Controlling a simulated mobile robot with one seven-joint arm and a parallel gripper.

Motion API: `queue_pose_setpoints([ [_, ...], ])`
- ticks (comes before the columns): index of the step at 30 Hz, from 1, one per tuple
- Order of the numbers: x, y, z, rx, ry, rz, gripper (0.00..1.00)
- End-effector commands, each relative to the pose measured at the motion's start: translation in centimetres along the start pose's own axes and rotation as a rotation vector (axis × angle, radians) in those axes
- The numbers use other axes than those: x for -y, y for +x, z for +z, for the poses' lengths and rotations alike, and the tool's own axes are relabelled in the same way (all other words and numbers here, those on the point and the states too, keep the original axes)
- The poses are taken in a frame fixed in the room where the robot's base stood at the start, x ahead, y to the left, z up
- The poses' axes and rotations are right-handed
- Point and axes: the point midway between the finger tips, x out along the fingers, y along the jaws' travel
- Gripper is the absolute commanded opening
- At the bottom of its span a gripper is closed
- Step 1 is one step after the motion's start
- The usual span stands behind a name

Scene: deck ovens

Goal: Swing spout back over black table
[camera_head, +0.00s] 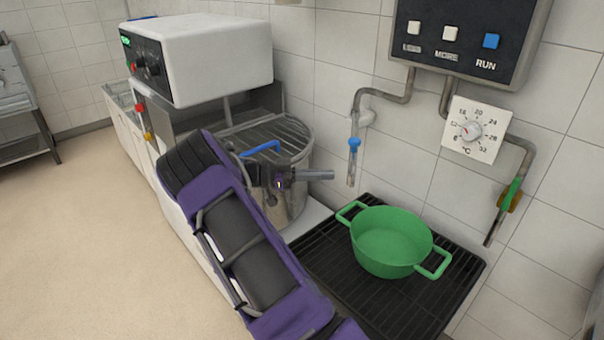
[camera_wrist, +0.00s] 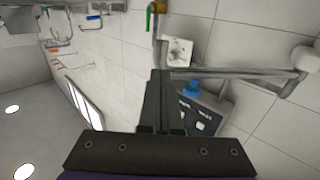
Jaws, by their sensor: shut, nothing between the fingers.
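The black slatted table (camera_head: 340,285) stands against the tiled wall, with a green two-handled pot (camera_head: 390,240) on it. Two grey pipes come down below the control box. The left pipe (camera_head: 351,176) has a blue collar and ends near the table's back left corner. The right pipe (camera_head: 493,228) has a green handle and ends near its back right corner. I cannot tell which is the spout. My gripper (camera_head: 325,175) is left of the left pipe, in front of the mixer bowl, apart from both pipes. The wrist view shows its dark fingers (camera_wrist: 160,75) shut and empty.
A white-topped mixer (camera_head: 215,55) with a caged metal bowl (camera_head: 300,195) stands at the left. The control box (camera_head: 455,40) and a temperature dial (camera_head: 475,130) are on the wall. The floor at the left is clear.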

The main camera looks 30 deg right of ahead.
Motion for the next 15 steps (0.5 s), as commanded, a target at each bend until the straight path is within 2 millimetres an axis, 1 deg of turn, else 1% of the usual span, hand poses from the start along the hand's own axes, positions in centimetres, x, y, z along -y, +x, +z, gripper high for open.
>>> queue_pose_setpoints([
  [1, 0.0, 0.9, -0.1, 0.002, -0.001, 0.003, 0.00],
  [3, 0.0, 1.8, -0.1, 0.000, 0.000, 0.002, 0.00],
  [6, 0.0, 2.6, 0.0, 0.002, 0.000, 0.000, 0.00],
  [10, 0.0, 3.1, 0.0, 0.002, 0.001, -0.001, 0.00],
  [15, 0.0, 3.1, 0.0, 0.001, 0.001, -0.002, 0.00],
])
